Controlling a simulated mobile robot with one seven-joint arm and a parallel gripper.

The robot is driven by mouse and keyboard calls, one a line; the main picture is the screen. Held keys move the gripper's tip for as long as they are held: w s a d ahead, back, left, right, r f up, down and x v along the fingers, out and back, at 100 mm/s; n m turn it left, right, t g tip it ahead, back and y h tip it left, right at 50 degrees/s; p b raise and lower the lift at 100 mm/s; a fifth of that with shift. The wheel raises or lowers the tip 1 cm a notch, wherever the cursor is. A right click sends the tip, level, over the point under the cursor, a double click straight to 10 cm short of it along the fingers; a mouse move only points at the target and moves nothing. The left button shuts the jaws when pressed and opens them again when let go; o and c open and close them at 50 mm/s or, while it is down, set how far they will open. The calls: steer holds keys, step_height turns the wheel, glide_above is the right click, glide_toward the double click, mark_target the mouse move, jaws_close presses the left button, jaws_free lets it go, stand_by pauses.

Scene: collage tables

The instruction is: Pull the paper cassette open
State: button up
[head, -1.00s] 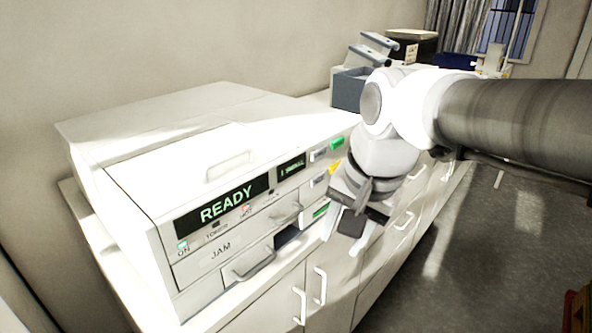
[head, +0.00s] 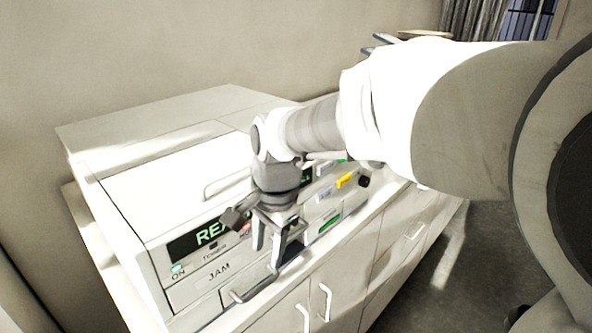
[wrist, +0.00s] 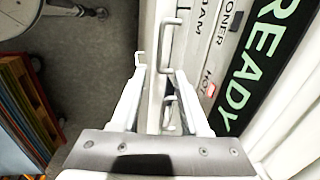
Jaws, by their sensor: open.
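The white printer (head: 170,160) stands on the cabinet, its front marked READY and JAM. The paper cassette is low on its front, below the JAM panel (head: 219,272), with a grey loop handle (head: 258,287). My gripper (head: 280,252) is open and empty, pointing down just above and in front of this handle, and hides part of the printer front. In the wrist view, the two fingers (wrist: 160,76) are spread.
White cabinets (head: 370,275) with bar handles (head: 325,300) run below the printer. Open floor (wrist: 95,60) lies in front, with a coloured striped object (wrist: 28,105) at the wrist view's left.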

mark_target(263, 284)
steer(key=f, duration=0.3)
steer(key=a+f, duration=0.1)
steer(key=f, duration=0.2)
steer(key=w+f, duration=0.1)
steer(key=f, duration=0.3)
steer(key=shift+w+a+b, duration=0.1)
steer(key=shift+a+b, duration=0.1)
steer(key=shift+b, duration=0.15)
jaws_close()
steer(key=shift+r, duration=0.1)
stand_by(0.7)
